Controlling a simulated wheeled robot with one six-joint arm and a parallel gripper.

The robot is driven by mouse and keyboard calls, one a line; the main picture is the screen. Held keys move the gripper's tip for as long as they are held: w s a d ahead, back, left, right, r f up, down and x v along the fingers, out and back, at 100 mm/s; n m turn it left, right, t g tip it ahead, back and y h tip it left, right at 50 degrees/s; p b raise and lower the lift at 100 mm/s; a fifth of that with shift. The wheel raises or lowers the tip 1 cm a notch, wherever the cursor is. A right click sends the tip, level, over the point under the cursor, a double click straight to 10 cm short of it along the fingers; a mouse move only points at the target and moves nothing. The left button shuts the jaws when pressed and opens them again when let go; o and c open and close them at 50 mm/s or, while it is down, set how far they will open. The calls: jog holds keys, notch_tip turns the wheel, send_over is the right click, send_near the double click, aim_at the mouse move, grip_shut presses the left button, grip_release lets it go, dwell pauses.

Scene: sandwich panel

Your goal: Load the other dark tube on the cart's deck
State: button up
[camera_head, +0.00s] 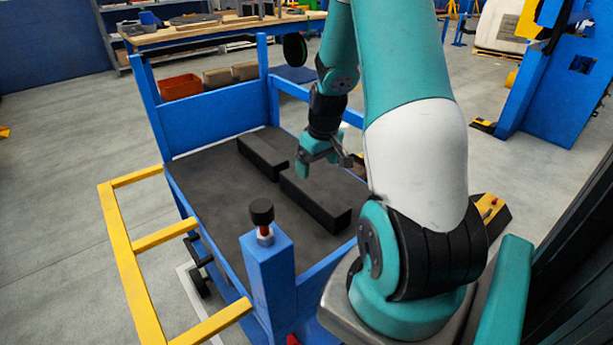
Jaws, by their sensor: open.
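Two dark, square-edged tubes lie on the dark deck (212,200) of the blue cart. One tube (262,155) is farther back and to the left. The other tube (316,202) is nearer and to the right, with a small gap between their ends. My gripper (324,164) is open, its teal and grey fingers spread above the far end of the nearer tube. I cannot tell whether the fingers touch that tube. Part of the deck's right side is hidden behind my arm.
Blue corner posts and rails frame the deck; the near post (268,272) carries a black knob (262,211). A yellow handle frame (134,268) sticks out at the left. A workbench (215,30) and an orange bin (181,87) stand behind. The deck's left part is clear.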

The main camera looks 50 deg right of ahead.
jog(key=w+a+r+n+y, duration=0.15)
jog(key=a+r, duration=0.25)
jog(key=a, duration=0.4)
jog(key=a+r+n, duration=0.2)
jog(key=a+r, duration=0.2)
jog(key=a, duration=0.3)
jog(key=a+r+n+y, duration=0.1)
jog(key=a+r, duration=0.3)
jog(key=a, duration=0.4)
jog(key=s+a+r+n+g+y, duration=0.1)
jog(key=s+a+r+n, duration=0.1)
jog(key=s+a, duration=0.5)
jog(key=s+a+r+n+y, duration=0.1)
jog(key=s+a+r+n, duration=0.2)
jog(key=s+a, duration=0.5)
jog(key=shift+a+r+g, duration=0.4)
jog(key=shift+a+r, duration=0.1)
jog(key=shift+r, duration=0.15)
jog(key=shift+s, duration=0.1)
